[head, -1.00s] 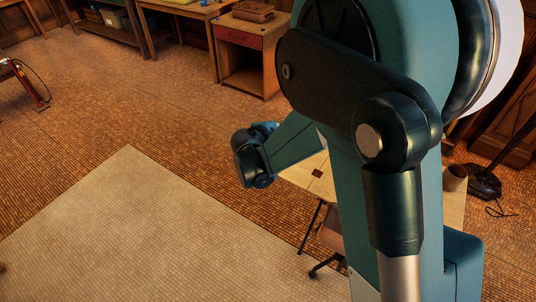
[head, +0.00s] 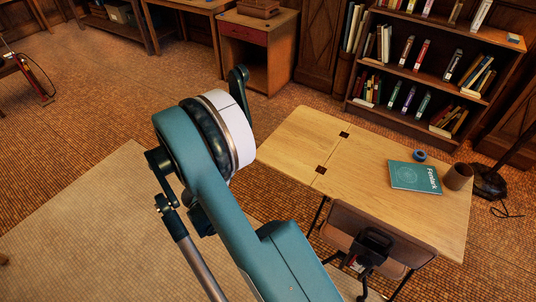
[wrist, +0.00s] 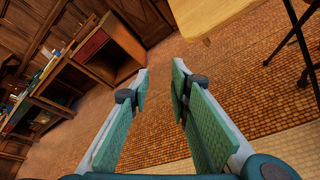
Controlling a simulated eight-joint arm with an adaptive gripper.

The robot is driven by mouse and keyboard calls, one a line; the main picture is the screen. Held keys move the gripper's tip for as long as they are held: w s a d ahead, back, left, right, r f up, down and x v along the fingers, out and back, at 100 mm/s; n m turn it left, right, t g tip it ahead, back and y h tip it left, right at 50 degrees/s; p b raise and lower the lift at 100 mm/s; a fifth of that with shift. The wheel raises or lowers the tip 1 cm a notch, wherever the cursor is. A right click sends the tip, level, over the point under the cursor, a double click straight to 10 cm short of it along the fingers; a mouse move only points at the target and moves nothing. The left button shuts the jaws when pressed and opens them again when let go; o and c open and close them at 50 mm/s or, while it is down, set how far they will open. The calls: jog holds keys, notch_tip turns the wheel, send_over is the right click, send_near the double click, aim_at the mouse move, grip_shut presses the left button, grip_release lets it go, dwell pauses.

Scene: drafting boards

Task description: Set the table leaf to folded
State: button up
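The wooden table (head: 365,165) stands at the right of the head view. Its leaf (head: 300,143) is the left part of the top, with two dark hinge squares along the seam. The leaf is raised, level with the rest of the top. In the wrist view a corner of the leaf (wrist: 212,14) shows at the upper right, apart from my fingers. My gripper (wrist: 160,76) is open and empty, with green pads and bare floor between the fingers. In the head view my arm hides the gripper.
A teal book (head: 415,177), a blue tape roll (head: 420,155) and a brown cup (head: 458,177) are on the table's right part. A chair (head: 372,238) stands at its front side. A bookcase (head: 436,75) is behind. Floor left of the leaf is clear.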

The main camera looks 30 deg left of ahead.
aim_at(267, 152)
jog(key=w+d+f+n+t+h+b, duration=0.2)
jog(key=w+d+f+n+t, duration=0.1)
jog(key=w+d, duration=0.3)
jog(key=shift+w+d+f+n+t, duration=0.3)
jog(key=shift+w+d+f+n, duration=0.1)
jog(key=shift+d+f, duration=0.5)
jog(key=shift+w+a+b, duration=0.15)
jog(key=shift+w+b, duration=0.3)
jog(key=shift+w, duration=1.4)
jog(key=shift+w+a+b, duration=0.1)
jog(key=shift+w+b, duration=0.3)
jog(key=shift+w, duration=1.4)
jog(key=shift+w+r, duration=0.1)
jog(key=shift+w, duration=0.1)
jog(key=shift+d, duration=0.1)
